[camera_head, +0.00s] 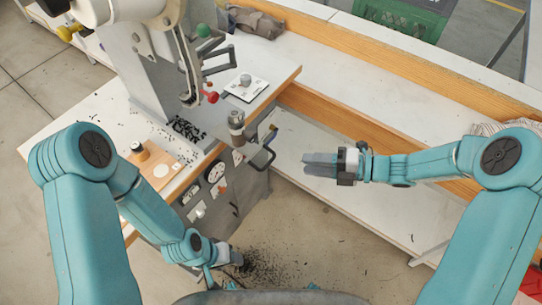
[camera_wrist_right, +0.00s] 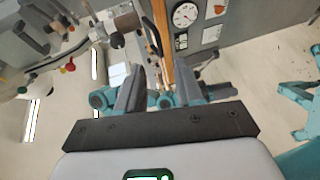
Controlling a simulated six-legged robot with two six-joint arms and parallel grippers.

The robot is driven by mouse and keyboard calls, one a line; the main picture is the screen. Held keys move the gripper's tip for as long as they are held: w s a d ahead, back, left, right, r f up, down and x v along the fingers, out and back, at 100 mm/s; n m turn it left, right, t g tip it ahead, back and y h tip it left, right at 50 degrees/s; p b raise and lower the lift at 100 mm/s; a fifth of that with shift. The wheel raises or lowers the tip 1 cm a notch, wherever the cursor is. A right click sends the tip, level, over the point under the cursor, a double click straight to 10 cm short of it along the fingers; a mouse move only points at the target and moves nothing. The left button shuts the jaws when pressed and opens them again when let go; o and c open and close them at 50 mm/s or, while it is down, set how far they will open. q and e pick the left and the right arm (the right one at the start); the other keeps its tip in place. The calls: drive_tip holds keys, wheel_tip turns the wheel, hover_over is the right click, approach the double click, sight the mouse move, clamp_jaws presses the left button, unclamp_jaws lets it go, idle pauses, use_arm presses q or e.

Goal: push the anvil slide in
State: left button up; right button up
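The eyelet press (camera_head: 150,75) stands on the bench at the upper left. What looks like its anvil slide, a grey cylindrical post (camera_head: 236,122) on a short block, sticks out at the bench's right front edge, with a dark bent handle (camera_head: 263,155) beside it. My right gripper (camera_head: 307,165) is open and empty, to the right of the handle and apart from it, with its fingers pointing left. Both its fingers show apart in the right wrist view (camera_wrist_right: 160,88). My left gripper (camera_head: 232,258) is low in front of the cabinet; its fingers are too small to read.
A cabinet front with gauges (camera_head: 216,170) lies below the bench top. A wooden board with a small cylinder (camera_head: 139,150) is on the bench at left. A long pale counter (camera_head: 385,75) runs along the right.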

sight(269, 161)
drive_tip(key=x, duration=0.4)
drive_tip(key=p+x, duration=0.1)
drive_tip(key=x, duration=0.2)
drive_tip(key=p+x, duration=0.1)
drive_tip(key=x, duration=0.3)
drive_tip(key=shift+s+a+r, duration=0.15)
drive_tip(key=shift+s+a, duration=0.15)
drive_tip(key=shift+a, duration=0.15)
drive_tip(key=shift+w, duration=0.15)
clamp_jaws()
drive_tip(key=w+a+b, duration=0.1)
drive_tip(key=a+b, duration=0.1)
drive_tip(key=w+a+f+b, duration=0.1)
drive_tip(key=w+a+b, duration=0.1)
drive_tip(key=b, duration=0.1)
drive_tip(key=shift+a+f, duration=0.1)
drive_tip(key=w+a+b, duration=0.2)
drive_tip(key=a, duration=0.1)
drive_tip(key=w+a+b, duration=0.1)
drive_tip(key=shift+w+a+r, duration=0.15)
drive_tip(key=shift+a+r, duration=0.1)
drive_tip(key=shift+r, duration=0.05)
drive_tip(key=shift+w+a+r, duration=0.15)
drive_tip(key=shift+w+a, duration=0.05)
drive_tip(key=shift+a, duration=0.05)
drive_tip(key=shift+r, duration=0.25)
